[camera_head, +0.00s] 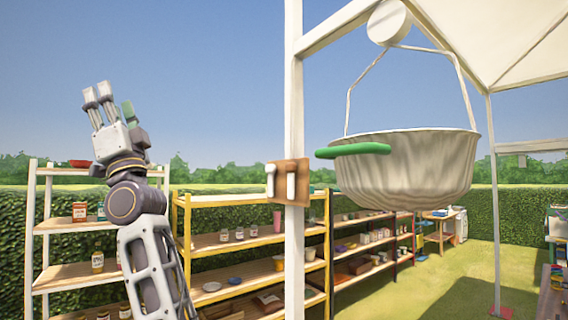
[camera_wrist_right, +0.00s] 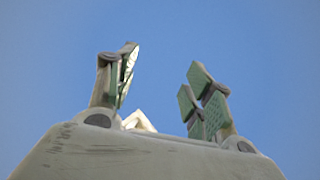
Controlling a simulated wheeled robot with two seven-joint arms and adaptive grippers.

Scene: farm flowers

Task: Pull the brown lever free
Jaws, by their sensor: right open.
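A brown block (camera_head: 302,170) is fixed to the white post, with two white upright pieces on its front. I cannot tell which part of it is the lever. My right gripper (camera_head: 110,99) is raised against the sky at the left of the head view, well to the left of the block and higher, and touches nothing. In the right wrist view its fingers (camera_wrist_right: 163,85) with green pads stand apart, with only sky between them. My left gripper is not in view.
A large pale basin (camera_head: 420,175) with a green handle (camera_head: 353,150) hangs by a wire from the white frame, right of the post (camera_head: 294,100). Shelves (camera_head: 240,243) with jars and bowls stand behind. Open sky surrounds my right gripper.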

